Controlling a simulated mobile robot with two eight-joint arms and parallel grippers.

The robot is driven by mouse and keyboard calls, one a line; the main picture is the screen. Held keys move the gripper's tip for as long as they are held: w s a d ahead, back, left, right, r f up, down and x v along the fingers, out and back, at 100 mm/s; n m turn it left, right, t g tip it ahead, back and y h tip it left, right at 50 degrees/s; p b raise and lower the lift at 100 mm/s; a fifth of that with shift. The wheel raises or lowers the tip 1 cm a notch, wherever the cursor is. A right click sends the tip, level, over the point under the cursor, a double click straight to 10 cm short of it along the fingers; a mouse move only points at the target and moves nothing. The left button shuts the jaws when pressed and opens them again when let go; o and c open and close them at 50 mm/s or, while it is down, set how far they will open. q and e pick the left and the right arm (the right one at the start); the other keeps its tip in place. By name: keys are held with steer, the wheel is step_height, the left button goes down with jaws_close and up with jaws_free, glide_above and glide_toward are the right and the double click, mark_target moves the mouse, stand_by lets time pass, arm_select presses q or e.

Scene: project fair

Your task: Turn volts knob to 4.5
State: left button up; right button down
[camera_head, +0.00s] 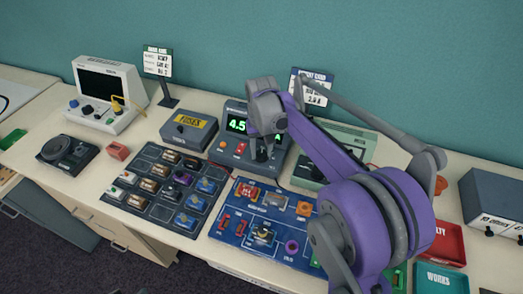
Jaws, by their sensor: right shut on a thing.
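The power supply (281,151) is a grey box at the back of the bench, with a green lit display (237,125) that shows "4.5"; any further digits are hidden behind my arm. My right gripper (262,148) reaches down in front of its panel and is shut on a dark knob (262,156), mostly hidden between the fingers. The knob's label and pointer cannot be read. My purple right arm crosses the right half of the view. My left gripper is not in view.
A blue circuit board (230,238) and a dark tray of components (137,203) lie in front. A FUSES box (189,131) stands left of the supply, an oscilloscope (104,95) farther left. A green instrument (345,137) and red bin (449,243) are right.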

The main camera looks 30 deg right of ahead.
mark_target(262, 154)
steer(key=shift+c, duration=1.9)
jaws_free()
step_height(262, 154, up, 11)
steer(key=shift+p, duration=0.35)
steer(key=shift+s+f, duration=0.1)
steer(key=shift+f, duration=0.05)
